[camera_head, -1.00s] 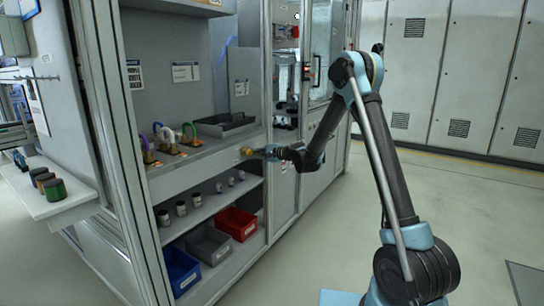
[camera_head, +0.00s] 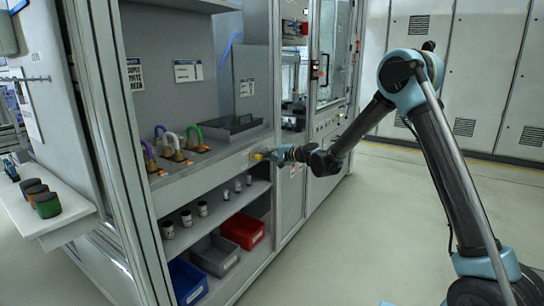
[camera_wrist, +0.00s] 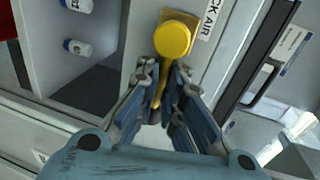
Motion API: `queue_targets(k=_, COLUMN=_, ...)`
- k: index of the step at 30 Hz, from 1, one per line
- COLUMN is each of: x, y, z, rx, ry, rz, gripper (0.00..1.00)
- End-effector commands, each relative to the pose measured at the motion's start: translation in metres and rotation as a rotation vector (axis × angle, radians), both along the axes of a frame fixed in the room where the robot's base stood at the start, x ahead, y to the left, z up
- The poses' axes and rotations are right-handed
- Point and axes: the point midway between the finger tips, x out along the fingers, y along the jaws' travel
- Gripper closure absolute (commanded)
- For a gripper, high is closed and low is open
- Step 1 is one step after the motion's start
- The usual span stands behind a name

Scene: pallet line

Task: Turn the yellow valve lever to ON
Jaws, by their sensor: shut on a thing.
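The yellow valve (camera_wrist: 172,40) shows in the wrist view, with a round yellow knob on a yellow plate fixed to the cabinet front. Its lever (camera_wrist: 158,92) runs from the knob down between my gripper's fingers. My gripper (camera_wrist: 160,98) is shut on the lever, one blue finger on each side. In the head view the valve (camera_head: 257,156) is a small yellow spot on the cabinet's front edge. My gripper (camera_head: 276,155) reaches it from the right. A label beside the valve is partly hidden and reads "CK AIR". No ON marking is readable.
Below the valve, the cabinet shelves hold small white jars (camera_head: 202,208) and blue, grey and red bins (camera_head: 242,228). Several coloured hooked items (camera_head: 178,145) and a dark tray (camera_head: 233,127) stand on the worktop. The floor to the right is clear.

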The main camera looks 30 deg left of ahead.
Motion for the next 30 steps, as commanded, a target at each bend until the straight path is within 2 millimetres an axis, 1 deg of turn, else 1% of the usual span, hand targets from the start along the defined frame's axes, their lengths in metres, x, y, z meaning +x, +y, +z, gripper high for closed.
queue_targets(k=3, x=-0.0056, y=0.0051, z=-0.0012, rx=-0.003, ry=-0.009, rz=0.009, gripper=1.00)
queue_targets(k=13, x=-0.0096, y=0.0070, z=-0.0009, rx=-0.003, ry=-0.010, rz=0.016, gripper=1.00)
queue_targets(k=14, x=-0.0099, y=0.0070, z=-0.0009, rx=-0.003, ry=-0.010, rz=0.017, gripper=0.87)
queue_targets(k=15, x=-0.0101, y=0.0070, z=-0.0009, rx=-0.003, ry=-0.010, rz=0.017, gripper=0.78)
queue_targets(k=16, x=-0.0101, y=0.0070, z=-0.0007, rx=-0.003, ry=-0.009, rz=0.017, gripper=0.72)
queue_targets(k=26, x=-0.0079, y=0.0057, z=0.0002, rx=-0.002, ry=-0.007, rz=0.013, gripper=0.72)
queue_targets(k=30, x=-0.0076, y=-0.0019, z=0.0020, rx=-0.001, ry=-0.006, rz=0.011, gripper=0.72)
